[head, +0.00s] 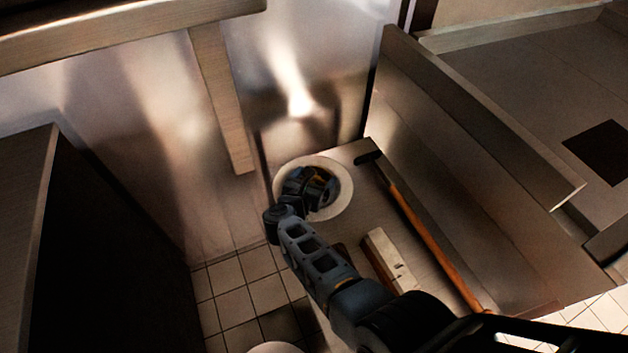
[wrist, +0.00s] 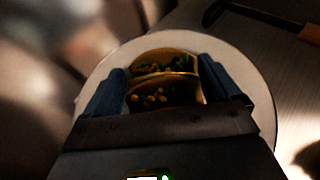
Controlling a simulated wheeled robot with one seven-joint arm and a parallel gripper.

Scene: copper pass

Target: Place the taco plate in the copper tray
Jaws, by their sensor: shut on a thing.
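The taco plate is a round white plate (head: 341,207) holding filled tacos. It is at the back end of a metal surface in the head view, and it also fills the middle of the wrist view (wrist: 95,83). My gripper (head: 313,186) is over the plate's middle, and its two blue fingers (wrist: 163,85) are on either side of the tacos (wrist: 165,65), shut on them. My gripper hides part of the plate in the head view. I cannot tell whether the plate touches the surface. I cannot pick out a copper tray with certainty.
A hammer with an orange handle (head: 423,230) and a pale block (head: 388,258) lie on the metal surface (head: 362,215). A raised metal ledge (head: 480,130) runs along the right. A wooden post (head: 222,100) stands behind left. Tiled floor (head: 240,290) shows at lower left.

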